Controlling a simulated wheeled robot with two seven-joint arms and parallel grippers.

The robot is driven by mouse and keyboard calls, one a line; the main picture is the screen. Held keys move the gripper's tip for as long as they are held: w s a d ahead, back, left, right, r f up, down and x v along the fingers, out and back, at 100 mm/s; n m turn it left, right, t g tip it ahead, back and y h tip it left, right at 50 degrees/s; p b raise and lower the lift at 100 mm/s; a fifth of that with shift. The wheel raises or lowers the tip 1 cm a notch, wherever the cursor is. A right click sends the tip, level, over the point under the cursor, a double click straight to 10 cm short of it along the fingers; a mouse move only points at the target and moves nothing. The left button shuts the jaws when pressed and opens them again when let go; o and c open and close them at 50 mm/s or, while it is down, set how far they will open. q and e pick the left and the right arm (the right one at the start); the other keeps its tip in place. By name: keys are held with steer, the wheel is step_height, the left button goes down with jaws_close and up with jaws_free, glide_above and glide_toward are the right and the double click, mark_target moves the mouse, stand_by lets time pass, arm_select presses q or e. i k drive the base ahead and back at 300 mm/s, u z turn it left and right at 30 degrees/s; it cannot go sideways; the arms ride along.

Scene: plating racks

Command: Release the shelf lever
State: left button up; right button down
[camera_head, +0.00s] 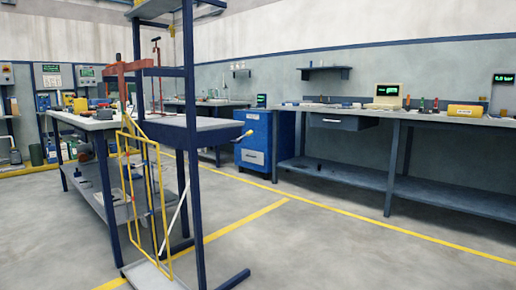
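A tall dark blue rack (194,190) stands left of centre, with a grey shelf (205,126) at mid height. A yellow wire frame (131,190) hangs at the rack's left side, below a red-orange bar (118,77). Neither of my grippers shows in the head view.
A grey-topped workbench (80,122) with clutter stands behind the rack at left. A blue cabinet (254,140) and a long bench (390,113) line the back wall. The rack's feet and a low tray (152,277) reach forward. Open floor with yellow lines lies to the right.

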mark_target(249, 133)
steer(key=z, duration=0.75)
steer(key=i, duration=1.2)
steer(key=u, duration=0.65)
steer(key=i, duration=0.9)
steer(key=u, duration=0.95)
